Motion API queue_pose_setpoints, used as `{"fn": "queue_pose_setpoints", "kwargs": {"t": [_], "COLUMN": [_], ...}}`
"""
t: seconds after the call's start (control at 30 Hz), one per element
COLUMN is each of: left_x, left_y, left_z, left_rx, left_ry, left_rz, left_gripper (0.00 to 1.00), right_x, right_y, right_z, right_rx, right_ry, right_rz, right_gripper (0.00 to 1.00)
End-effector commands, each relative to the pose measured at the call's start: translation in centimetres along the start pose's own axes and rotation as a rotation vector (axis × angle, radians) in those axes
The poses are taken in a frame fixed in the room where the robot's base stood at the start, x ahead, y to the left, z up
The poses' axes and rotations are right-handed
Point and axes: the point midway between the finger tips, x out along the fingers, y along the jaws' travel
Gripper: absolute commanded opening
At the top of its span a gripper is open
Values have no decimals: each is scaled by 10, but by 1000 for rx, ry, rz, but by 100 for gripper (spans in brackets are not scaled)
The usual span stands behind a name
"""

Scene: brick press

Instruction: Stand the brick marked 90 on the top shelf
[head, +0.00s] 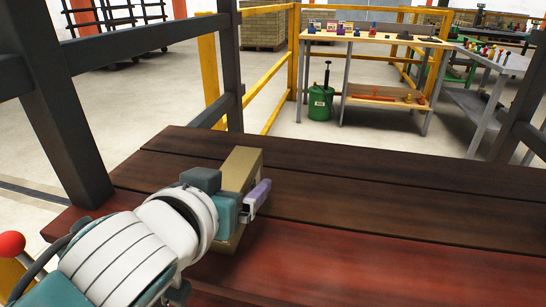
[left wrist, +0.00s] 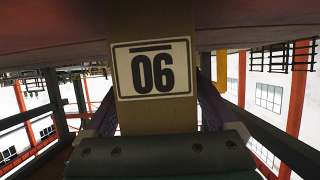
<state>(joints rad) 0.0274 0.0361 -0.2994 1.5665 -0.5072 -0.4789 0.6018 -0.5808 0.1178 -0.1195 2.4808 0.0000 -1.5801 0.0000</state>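A tan brick (head: 241,170) is upright at the reddish-brown plank shelf (head: 370,215) in the head view. Its label (left wrist: 152,68) reads 06 with a bar above in the left wrist view. That view is upside down, so the mark is 90 with the bar below. My left gripper (head: 246,200) has its purple fingers on either side of the brick, seemingly pressed against it. The brick's foot is at the planks; whether it touches them I cannot tell. My right gripper is not in view.
Dark posts (head: 62,110) and rails frame the shelf. The planks right of the brick are clear. Beyond are yellow railings (head: 273,78), a workbench (head: 385,39) with small items, a green bucket (head: 320,104) and a grey table (head: 495,60).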

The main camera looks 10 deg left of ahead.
Motion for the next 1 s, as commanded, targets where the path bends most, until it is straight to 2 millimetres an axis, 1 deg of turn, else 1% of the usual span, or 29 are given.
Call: {"fn": "queue_pose_setpoints", "kwargs": {"t": [0.03, 0.07, 0.7, 0.73, 1.0], "left_x": [0, 0, 0, 0, -1], "left_y": [0, 0, 0, 0, 0], "left_z": [0, 0, 0, -2, -4], "left_rx": [0, 0, 0, 0, 0], "left_ry": [0, 0, 0, 5, 5], "left_rz": [0, 0, 0, 1, 1], "left_gripper": [84, 81, 9, 7, 7], "right_x": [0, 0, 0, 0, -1], "right_y": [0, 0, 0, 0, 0], "right_z": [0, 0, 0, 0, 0], "right_rx": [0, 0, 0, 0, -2], "right_ry": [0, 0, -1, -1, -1], "right_rz": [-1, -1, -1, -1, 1], "right_gripper": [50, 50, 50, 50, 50]}}
